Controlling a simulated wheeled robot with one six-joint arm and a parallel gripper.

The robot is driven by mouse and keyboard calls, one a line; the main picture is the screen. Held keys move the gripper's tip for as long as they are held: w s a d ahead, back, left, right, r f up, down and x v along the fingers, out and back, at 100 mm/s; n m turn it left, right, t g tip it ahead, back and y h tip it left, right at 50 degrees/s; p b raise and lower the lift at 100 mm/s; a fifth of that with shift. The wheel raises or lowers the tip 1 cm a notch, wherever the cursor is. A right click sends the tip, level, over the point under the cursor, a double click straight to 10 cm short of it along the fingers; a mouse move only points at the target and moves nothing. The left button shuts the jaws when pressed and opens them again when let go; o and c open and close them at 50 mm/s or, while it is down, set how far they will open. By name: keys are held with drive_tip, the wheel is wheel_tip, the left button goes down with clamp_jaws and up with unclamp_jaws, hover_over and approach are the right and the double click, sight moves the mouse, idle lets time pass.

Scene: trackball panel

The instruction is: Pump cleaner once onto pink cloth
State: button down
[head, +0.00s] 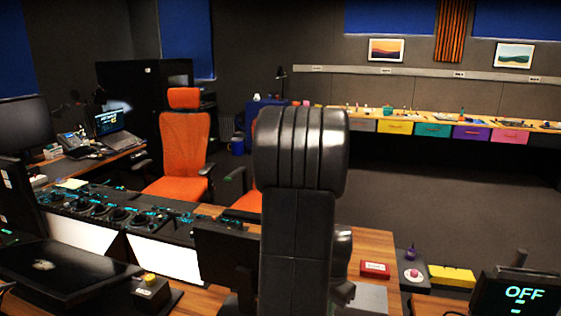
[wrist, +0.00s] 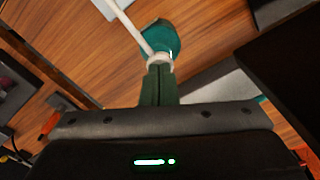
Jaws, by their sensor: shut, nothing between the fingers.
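In the wrist view, a teal bottle-like object (wrist: 162,38) with a long white spout or rod (wrist: 128,22) stands over the wooden desk; it looks like the cleaner pump. My gripper (wrist: 159,68) has its dark green fingers together, with nothing between them. The fingertips overlap a white collar-like part at the near side of the teal object; whether they touch it or hover above it, I cannot tell. In the head view my arm hides the gripper and the pump. I cannot make out the pink cloth in either view.
The wooden desk (wrist: 212,32) has bare room around the teal object. Dark equipment (wrist: 290,70) borders it at right. In the head view, a red box (head: 375,268), a yellow block (head: 452,276) and an OFF display (head: 520,295) lie right of my arm; a control panel (head: 120,212) lies left.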

drive_tip(key=shift+f, duration=0.35)
drive_tip(key=shift+r, duration=0.1)
drive_tip(key=shift+r+p, duration=1.05)
drive_tip(key=shift+r, duration=0.4)
wheel_tip(320, 180, up, 6)
drive_tip(key=p, duration=0.4)
drive_tip(key=shift+p, duration=0.3)
drive_tip(key=shift+f, duration=0.1)
